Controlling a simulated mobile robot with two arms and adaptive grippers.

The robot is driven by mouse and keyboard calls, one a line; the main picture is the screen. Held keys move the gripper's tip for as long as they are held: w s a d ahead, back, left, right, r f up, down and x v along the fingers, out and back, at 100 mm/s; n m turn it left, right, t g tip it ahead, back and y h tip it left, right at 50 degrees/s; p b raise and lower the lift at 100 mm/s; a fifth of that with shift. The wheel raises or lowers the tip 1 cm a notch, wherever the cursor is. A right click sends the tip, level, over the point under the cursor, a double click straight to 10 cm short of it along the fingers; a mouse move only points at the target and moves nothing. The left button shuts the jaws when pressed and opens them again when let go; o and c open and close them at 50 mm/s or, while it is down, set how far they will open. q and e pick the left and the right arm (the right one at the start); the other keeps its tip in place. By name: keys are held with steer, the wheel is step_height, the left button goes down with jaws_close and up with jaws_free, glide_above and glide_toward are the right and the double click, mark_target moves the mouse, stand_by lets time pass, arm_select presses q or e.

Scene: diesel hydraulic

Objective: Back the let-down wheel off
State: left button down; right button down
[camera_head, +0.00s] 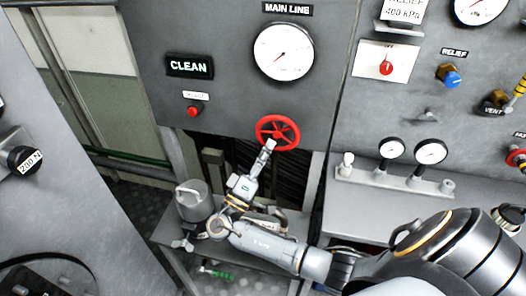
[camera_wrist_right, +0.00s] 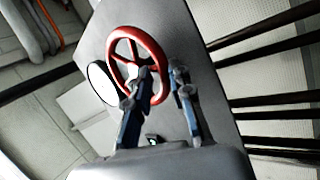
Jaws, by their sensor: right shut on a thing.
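The red handwheel (camera_head: 292,124) is mounted low on the grey panel below the main line gauge. It also shows in the right wrist view (camera_wrist_right: 117,40), with its spokes and hub. My right gripper (camera_head: 269,146) reaches up to the wheel's lower left part. In the right wrist view its two fingers (camera_wrist_right: 163,78) straddle the near side of the rim and are shut on it. The fingertips hide a little of the rim. My left gripper is in neither view.
The main line gauge (camera_head: 284,52) sits above the wheel, with the CLEAN sign (camera_head: 190,66) and a red button (camera_head: 194,111) to its left. A grey canister (camera_head: 194,201) stands on a low shelf beside my right arm. Two small gauges stand on a manifold (camera_head: 365,178) at right.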

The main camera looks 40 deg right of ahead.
steer(key=shift+s+d+r+n+t, duration=0.15)
steer(key=shift+d+n+t, duration=0.2)
steer(key=shift+n, duration=0.35)
steer(key=shift+a, duration=0.1)
steer(key=c, duration=1.2)
jaws_free()
steer(key=shift+o, duration=0.2)
steer(key=shift+f, duration=0.2)
steer(key=v, duration=1.1)
steer(key=shift+s+a+f, duration=0.15)
steer(key=shift+a+f, duration=0.05)
steer(key=shift+a, duration=0.1)
